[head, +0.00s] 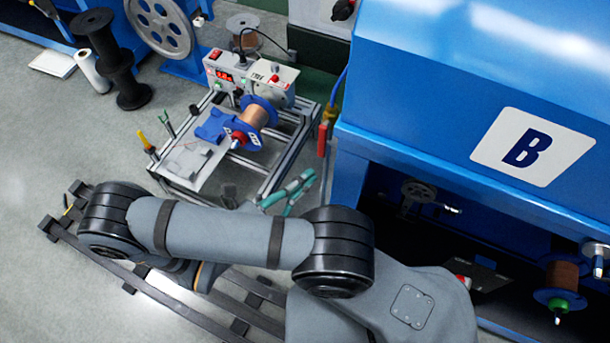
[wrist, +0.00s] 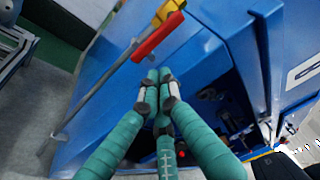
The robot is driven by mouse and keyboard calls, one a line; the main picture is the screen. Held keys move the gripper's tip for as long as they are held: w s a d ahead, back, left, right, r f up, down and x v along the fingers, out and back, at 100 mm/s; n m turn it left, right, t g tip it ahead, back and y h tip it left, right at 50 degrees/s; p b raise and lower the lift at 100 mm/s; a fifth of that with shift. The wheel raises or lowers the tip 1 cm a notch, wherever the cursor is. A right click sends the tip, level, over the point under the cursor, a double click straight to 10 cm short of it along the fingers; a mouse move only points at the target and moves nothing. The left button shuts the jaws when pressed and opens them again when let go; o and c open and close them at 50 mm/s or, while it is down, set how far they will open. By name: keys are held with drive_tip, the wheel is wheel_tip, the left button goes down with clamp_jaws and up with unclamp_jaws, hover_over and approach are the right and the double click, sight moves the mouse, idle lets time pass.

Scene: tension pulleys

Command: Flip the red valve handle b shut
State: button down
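The red valve handle (head: 322,140) hangs down from a yellow valve body (head: 331,113) at the left corner of the blue machine marked B. In the wrist view the red handle (wrist: 157,38) lies roughly along the grey pipe, beside it, with the yellow body (wrist: 168,10) at its upper end. My gripper (wrist: 158,76) has teal fingers with their tips drawn together, and nothing shows between them. The tips appear just below the handle's free end in the wrist view; contact cannot be told. In the head view my gripper (head: 306,176) is below and left of the handle.
The blue machine (head: 440,75) fills the right side. A grey pipe (wrist: 105,85) runs from the valve. A metal-framed stand with a copper spool (head: 253,116) is left of the valve. Open grey floor lies at left.

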sight(322, 142)
drive_tip(key=x, duration=0.7)
drive_tip(key=shift+w, duration=0.25)
